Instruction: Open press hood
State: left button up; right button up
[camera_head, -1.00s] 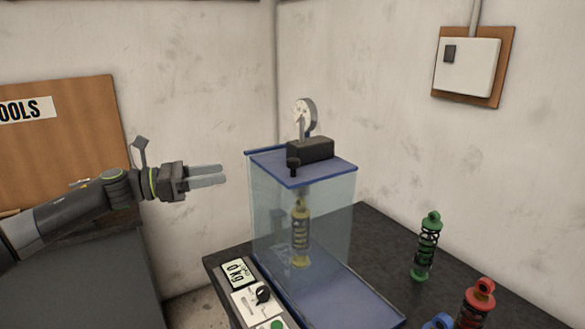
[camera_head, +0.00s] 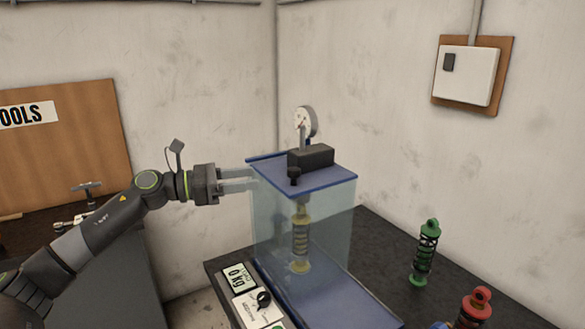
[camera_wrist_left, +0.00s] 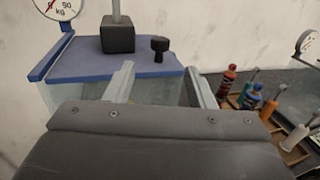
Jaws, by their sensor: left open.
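The press hood (camera_head: 327,225) is a clear box with a blue top plate (camera_head: 325,180). It stands closed around a yellow spring shock absorber (camera_head: 301,240). My right gripper is not in view.
A green shock absorber (camera_head: 426,252) and a red one (camera_head: 474,308) stand on the dark bench right of the press. A control panel (camera_head: 250,294) with a display and a black knob lies at its front left. Walls are close behind.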

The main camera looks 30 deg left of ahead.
aim_at(293, 169)
pick_arm(q)
jog(key=p+x, duration=0.5)
jog(key=x, duration=0.5)
jog(key=shift+r, duration=0.1)
jog(key=shift+w+d, duration=0.45)
jog(key=shift+d, duration=0.05)
grip_shut()
